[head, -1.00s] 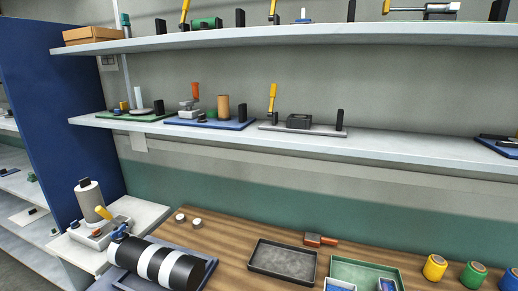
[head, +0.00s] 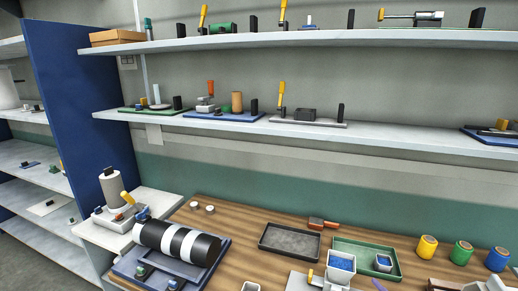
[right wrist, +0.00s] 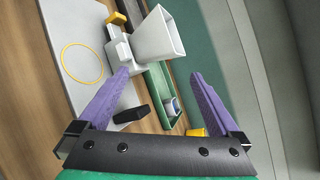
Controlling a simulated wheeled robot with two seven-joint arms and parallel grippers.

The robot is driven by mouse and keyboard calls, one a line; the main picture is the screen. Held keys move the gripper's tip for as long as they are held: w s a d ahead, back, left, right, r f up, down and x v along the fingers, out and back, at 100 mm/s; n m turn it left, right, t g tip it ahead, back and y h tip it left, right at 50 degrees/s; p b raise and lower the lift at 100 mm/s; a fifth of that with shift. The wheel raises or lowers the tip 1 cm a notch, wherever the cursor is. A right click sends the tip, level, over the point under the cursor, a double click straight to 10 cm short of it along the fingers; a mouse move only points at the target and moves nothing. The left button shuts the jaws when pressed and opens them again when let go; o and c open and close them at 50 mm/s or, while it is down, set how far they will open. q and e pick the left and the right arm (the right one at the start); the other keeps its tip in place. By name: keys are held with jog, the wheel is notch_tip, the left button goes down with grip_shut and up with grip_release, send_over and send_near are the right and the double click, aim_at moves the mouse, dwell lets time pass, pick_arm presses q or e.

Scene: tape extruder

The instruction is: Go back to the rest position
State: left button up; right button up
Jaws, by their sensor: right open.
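My right gripper (right wrist: 160,74) is open, its two purple fingers wide apart with nothing held between them. In the right wrist view a white flared hopper (right wrist: 158,36) on a pale machine with a yellow handle is beyond the fingertips. I cannot tell whether the left-hand finger touches the machine. In the head view the hopper (head: 341,262) holds blue material, and a small purple piece of my right gripper (head: 378,284) shows at the bottom edge. My left gripper is not in view.
A green tray (head: 349,246) with a blue-filled cup (head: 382,262) and a dark tray (head: 263,246) lie on the wooden bench. Yellow, green and blue spools (head: 462,253) stand at right. A black-and-white roll (head: 176,243) is at left. Shelves (head: 400,140) span the wall.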

jog(key=s+a+f+n+g+h, duration=0.1)
jog(key=s+a+f+n+g, duration=0.15)
jog(key=s+n+g, duration=0.65)
jog(key=s+a+f+n+g+h, duration=0.1)
jog(key=s+a+f+n+g, duration=0.2)
jog(key=s+n, duration=1.1)
notch_tip(320, 180, down, 28)
jog(key=w+a+n+g+b, duration=0.1)
jog(key=n+b, duration=0.2)
jog(key=b, duration=0.3)
pick_arm(q)
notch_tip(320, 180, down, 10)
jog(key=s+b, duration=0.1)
jog(key=b, duration=0.3)
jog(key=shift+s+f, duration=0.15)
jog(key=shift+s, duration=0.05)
pick_arm(e)
jog(key=s+d+f+g, duration=0.1)
jog(key=s+d+f, duration=0.1)
jog(key=s+f, duration=1.4)
notch_tip(320, 180, down, 2)
jog(key=shift+s+d+f, duration=0.15)
jog(key=shift+s+d, duration=0.05)
jog(key=shift+d, duration=0.2)
